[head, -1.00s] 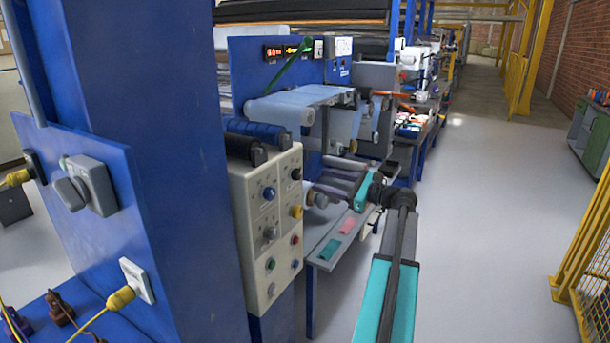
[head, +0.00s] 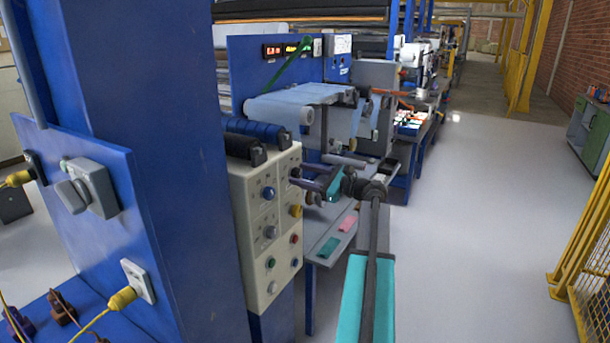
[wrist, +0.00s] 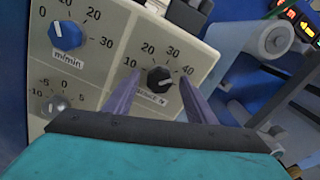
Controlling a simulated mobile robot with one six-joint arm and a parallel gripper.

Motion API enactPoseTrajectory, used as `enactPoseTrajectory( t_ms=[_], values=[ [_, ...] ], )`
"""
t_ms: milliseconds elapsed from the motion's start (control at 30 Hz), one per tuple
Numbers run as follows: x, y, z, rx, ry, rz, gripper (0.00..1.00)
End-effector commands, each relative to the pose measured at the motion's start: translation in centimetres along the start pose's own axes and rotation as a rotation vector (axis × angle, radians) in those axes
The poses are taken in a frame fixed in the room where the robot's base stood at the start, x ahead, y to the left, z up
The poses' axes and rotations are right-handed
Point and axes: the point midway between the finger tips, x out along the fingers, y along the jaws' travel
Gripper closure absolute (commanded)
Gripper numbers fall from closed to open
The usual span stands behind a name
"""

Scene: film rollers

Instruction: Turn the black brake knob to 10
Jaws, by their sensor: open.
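The black brake knob (wrist: 159,78) is on the cream control panel, in the middle of the wrist view. Its printed scale shows 10 at left, then 20, 30 and 40 clockwise. I cannot read clearly where its pointer stands. My gripper (wrist: 158,88) is open, with one purple finger on each side of the knob in the picture. I cannot tell whether either finger touches it. In the head view my gripper (head: 304,179) is at the upper right of the panel (head: 248,235), and its fingers largely cover the knob.
A blue knob (wrist: 66,36) marked m/min is left of the black knob, with a grey knob (wrist: 56,104) below it. A yellow button (head: 296,211) and a red one (head: 294,239) are lower on the panel. Film rollers (head: 285,112) stand behind it.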

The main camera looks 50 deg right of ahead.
Motion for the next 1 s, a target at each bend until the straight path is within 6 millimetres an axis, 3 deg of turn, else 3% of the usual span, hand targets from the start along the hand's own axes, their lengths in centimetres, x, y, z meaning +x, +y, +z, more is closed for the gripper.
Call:
enactPoseTrajectory(
  t_ms=[33, 300, 333, 667, 1000],
  values=[
    [0.0, 0.0, 0.0, 0.0, 0.0, 0.0, 0.49],
    [0.0, 0.0, 0.0, 0.0, -0.001, 0.001, 0.9],
    [0.0, -1.2, -0.4, 0.0, -0.001, 0.002, 0.9],
    [-0.1, -0.2, -0.1, -0.041, 0.0, -0.007, 0.9],
    [-0.1, 0.0, -0.3, -0.229, 0.0, -0.006, 0.9]
  ],
)
